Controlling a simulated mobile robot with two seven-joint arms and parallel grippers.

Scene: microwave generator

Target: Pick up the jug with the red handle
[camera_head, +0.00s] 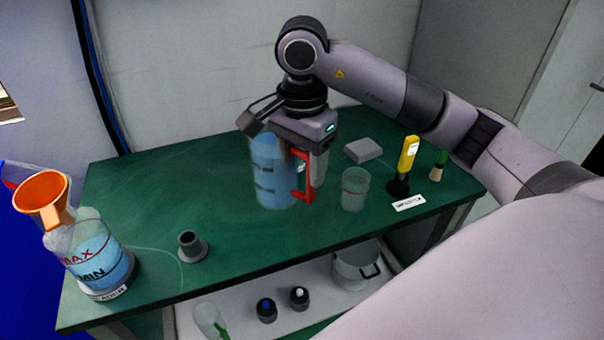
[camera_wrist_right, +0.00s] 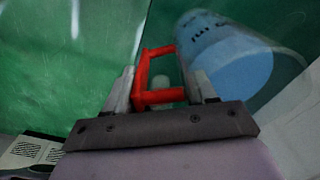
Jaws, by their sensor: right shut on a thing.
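The jug (camera_head: 272,172) with blue liquid and a red handle (camera_head: 304,180) is at the middle of the green table, upright in the head view. My right gripper (camera_head: 303,158) comes down from above and is shut on the red handle. In the right wrist view the red handle (camera_wrist_right: 150,82) sits between the fingers of my right gripper (camera_wrist_right: 160,90), and the jug's blue body (camera_wrist_right: 232,60) is at the upper right. I cannot tell whether the jug's base touches the table. My left gripper is not in view.
A clear beaker (camera_head: 355,188), a yellow meter (camera_head: 408,154) and a grey box (camera_head: 363,150) stand to the right on the green table (camera_head: 270,245). A flask with an orange funnel (camera_head: 43,190) and a small grey stand (camera_head: 192,246) are left. The table's front middle is clear.

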